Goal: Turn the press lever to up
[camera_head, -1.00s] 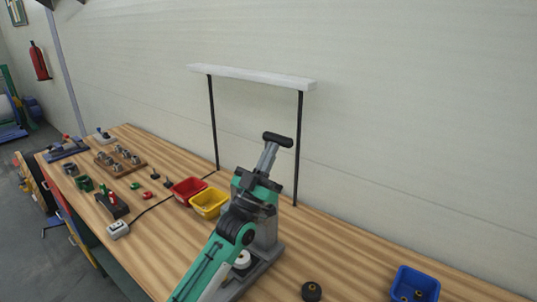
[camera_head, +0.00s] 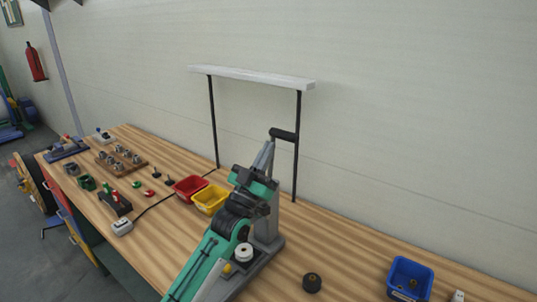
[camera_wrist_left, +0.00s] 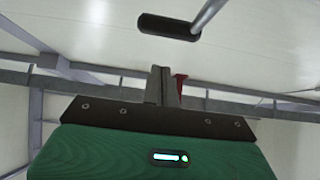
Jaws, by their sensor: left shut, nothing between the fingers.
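The press (camera_head: 268,225) is a grey column on a base on the bench, partly hidden behind my left arm. Its lever has a black cylindrical handle (camera_head: 284,134) above the column; the lower part of its rod is hidden by my gripper. My left gripper (camera_head: 266,150) points up, shut and empty, with its tips just below and left of the handle. In the left wrist view the black handle (camera_wrist_left: 168,27) lies beyond the finger tips (camera_wrist_left: 162,73), with its rod running to the upper right. There a gap shows between fingers and handle. My right gripper is out of view.
A red bin (camera_head: 188,188) and a yellow bin (camera_head: 209,200) stand left of the press. A white shelf (camera_head: 252,77) on black posts stands behind. The bench between press and blue bin is mostly clear.

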